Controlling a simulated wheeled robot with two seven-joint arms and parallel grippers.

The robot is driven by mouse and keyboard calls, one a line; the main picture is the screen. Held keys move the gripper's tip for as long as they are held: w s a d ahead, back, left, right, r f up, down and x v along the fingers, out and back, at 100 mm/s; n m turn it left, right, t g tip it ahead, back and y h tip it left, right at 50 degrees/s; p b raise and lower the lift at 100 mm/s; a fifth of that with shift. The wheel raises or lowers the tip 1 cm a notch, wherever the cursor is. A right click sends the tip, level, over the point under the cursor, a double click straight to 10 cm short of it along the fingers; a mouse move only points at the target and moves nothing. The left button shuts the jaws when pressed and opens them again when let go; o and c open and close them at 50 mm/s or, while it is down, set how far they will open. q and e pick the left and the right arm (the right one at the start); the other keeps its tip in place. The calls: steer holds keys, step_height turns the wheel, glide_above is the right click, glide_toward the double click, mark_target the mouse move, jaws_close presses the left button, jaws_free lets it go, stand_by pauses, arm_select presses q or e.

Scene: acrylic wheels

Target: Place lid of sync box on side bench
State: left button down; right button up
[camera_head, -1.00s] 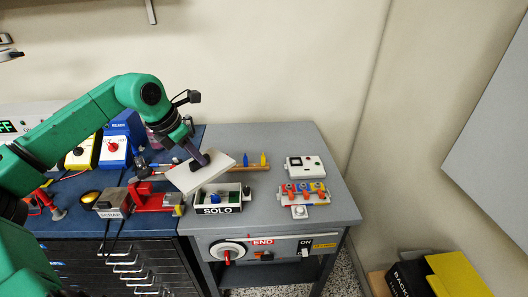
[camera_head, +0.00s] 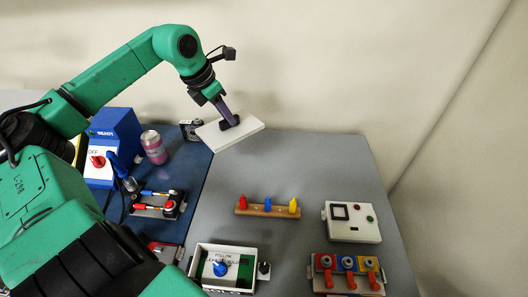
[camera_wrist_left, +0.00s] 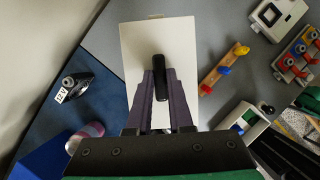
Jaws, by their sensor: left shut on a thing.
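The lid is a white flat rectangular plate (camera_head: 250,134) with a black handle. My left gripper (camera_head: 232,122) is shut on that handle and holds the lid tilted, over the back left part of the grey side bench (camera_head: 320,165). In the left wrist view the lid (camera_wrist_left: 185,40) fills the middle, and the purple fingers of my left gripper (camera_wrist_left: 160,90) close on the black handle. The open sync box (camera_head: 195,262) stands at the front left of the bench, with a blue knob and a green part inside. My right gripper is not seen.
A wooden rack (camera_head: 277,212) with red, blue and yellow pegs lies mid-bench. A white panel box (camera_head: 352,232) and a row of coloured clamps (camera_head: 345,272) stand at the right. A pink can (camera_head: 153,147) stands on the blue mat. The back of the bench is bare.

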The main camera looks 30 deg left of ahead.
mark_target(228, 130)
arm_select(q)
steer(key=f, duration=0.2)
steer(key=s+f+p, duration=0.1)
steer(key=shift+d+f, duration=0.3)
steer(key=shift+f, duration=0.1)
steer(key=f+p, duration=0.1)
steer(key=f, duration=0.4)
steer(key=f+p, duration=0.1)
steer(key=f, duration=0.4)
steer(key=w+f+p, duration=0.1)
steer(key=f, duration=0.5)
steer(key=shift+a, duration=0.3)
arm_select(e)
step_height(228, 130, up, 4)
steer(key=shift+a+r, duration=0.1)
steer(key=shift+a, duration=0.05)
arm_select(q)
steer(key=c, duration=0.9)
jaws_free()
steer(key=shift+s, duration=0.1)
steer(key=shift+o, duration=0.4)
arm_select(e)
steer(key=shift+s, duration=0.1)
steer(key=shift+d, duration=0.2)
arm_select(q)
steer(key=v, duration=1.2)
steer(key=shift+r, duration=0.1)
